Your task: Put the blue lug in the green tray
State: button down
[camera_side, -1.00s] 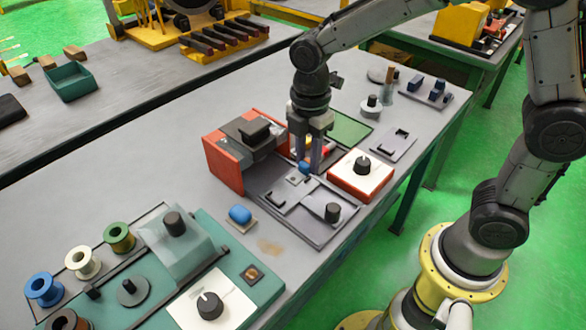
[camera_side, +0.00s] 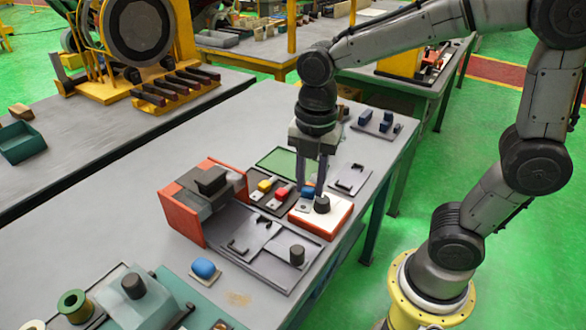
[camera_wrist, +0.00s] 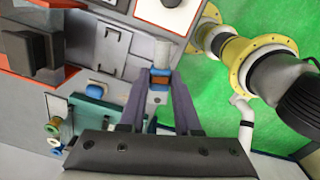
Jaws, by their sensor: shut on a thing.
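My gripper (camera_side: 311,188) points down and is shut on the blue lug (camera_side: 307,192). In the side view they are in front of the white-topped orange box's black knob or just above it; the exact height is hard to tell. In the wrist view, blue shows between the two fingers (camera_wrist: 160,84), with a brown part and a pale cylinder beyond it. A flat green tray (camera_side: 280,160) lies on the table behind and left of my gripper. It is empty as far as I can see, and it does not show in the wrist view.
A dark tray with a yellow lug (camera_side: 264,186) and a red lug (camera_side: 282,193) lies between the green tray and the orange box (camera_side: 328,215). An orange-sided machine (camera_side: 200,200) stands left. Another blue piece (camera_side: 204,268) sits on a pad in front. A teal bin (camera_side: 20,143) is far left.

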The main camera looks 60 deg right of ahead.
jog(key=w+d+f+m, duration=0.1)
jog(key=d+m, duration=0.1)
jog(key=d, duration=0.7)
jog(key=w+d+f+m, duration=0.1)
jog(key=w+d, duration=0.1)
jog(key=d, duration=0.6)
send_near(292, 165)
jog(key=s+f, duration=0.1)
jog(key=s, duration=0.1)
jog(key=s+f, duration=0.1)
jog(key=s, duration=0.1)
jog(key=shift+s+f, duration=0.1)
jog(key=shift+f, duration=0.25)
jog(key=shift+w+d+f, duration=0.15)
jog(key=shift+w+f, duration=0.05)
jog(key=shift+f, duration=1.6)
jog(key=shift+f, duration=0.1)
jog(key=c, duration=0.6)
grip_release()
